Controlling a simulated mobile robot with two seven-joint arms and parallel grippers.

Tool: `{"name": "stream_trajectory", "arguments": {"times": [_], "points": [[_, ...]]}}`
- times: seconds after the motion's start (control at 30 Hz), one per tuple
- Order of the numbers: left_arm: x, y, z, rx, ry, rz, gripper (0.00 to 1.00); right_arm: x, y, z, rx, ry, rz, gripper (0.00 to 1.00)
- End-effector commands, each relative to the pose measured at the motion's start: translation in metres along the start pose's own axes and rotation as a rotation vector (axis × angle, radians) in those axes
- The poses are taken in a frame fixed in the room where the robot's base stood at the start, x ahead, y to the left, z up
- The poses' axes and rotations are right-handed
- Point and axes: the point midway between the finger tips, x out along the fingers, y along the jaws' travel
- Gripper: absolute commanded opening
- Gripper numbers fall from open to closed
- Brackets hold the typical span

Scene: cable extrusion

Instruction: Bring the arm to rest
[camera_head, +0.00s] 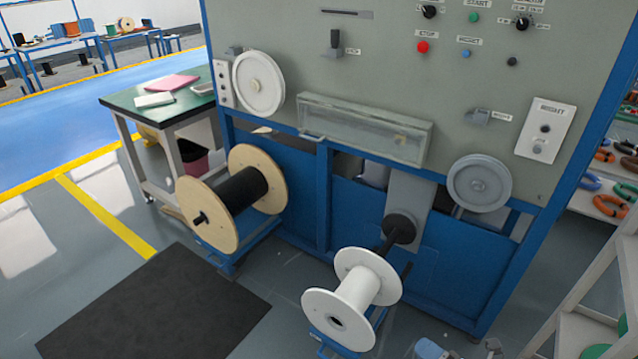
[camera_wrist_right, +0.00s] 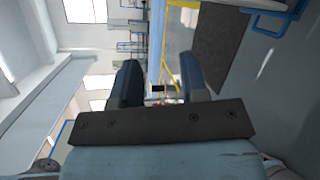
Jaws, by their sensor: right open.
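My right gripper (camera_wrist_right: 161,72) shows in the right wrist view with its two dark fingers apart and nothing between them. In the head view only small blue-grey parts of my right arm or gripper (camera_head: 432,349) show at the bottom edge, apart from the machine. My left gripper is in neither view. The blue-framed machine (camera_head: 375,60) has a grey panel with knobs and buttons. A wooden spool of black cable (camera_head: 240,190) stands at its lower left. A white spool (camera_head: 357,287) sits on a dark shaft at its lower middle.
A green-topped table (camera_head: 130,98) stands at the left. A grey shelf frame (camera_head: 590,290) is close at the right. A dark mat (camera_head: 150,310) lies on open floor at the lower left.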

Motion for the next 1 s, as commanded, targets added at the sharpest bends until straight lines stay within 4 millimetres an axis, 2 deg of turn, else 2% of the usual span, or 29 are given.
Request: {"name": "stream_trajectory", "arguments": {"times": [0.03,0.1,0.2,0.4,0.57,1.0], "points": [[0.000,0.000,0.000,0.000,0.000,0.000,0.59,-0.015,-0.001,0.001,0.191,-0.064,-0.030,0.40],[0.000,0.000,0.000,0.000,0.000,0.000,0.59,-0.033,-0.004,0.004,0.465,-0.155,-0.074,0.40],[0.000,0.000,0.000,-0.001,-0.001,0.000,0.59,-0.057,-0.012,0.003,0.796,-0.261,-0.138,0.40],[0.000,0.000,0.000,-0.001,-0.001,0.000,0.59,-0.096,-0.025,-0.013,1.295,-0.412,-0.261,0.40],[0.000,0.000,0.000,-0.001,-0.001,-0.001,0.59,-0.125,-0.030,-0.035,1.624,-0.511,-0.369,0.40],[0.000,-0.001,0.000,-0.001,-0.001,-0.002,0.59,-0.078,0.001,-0.074,1.891,-0.543,-0.208,0.40]]}}
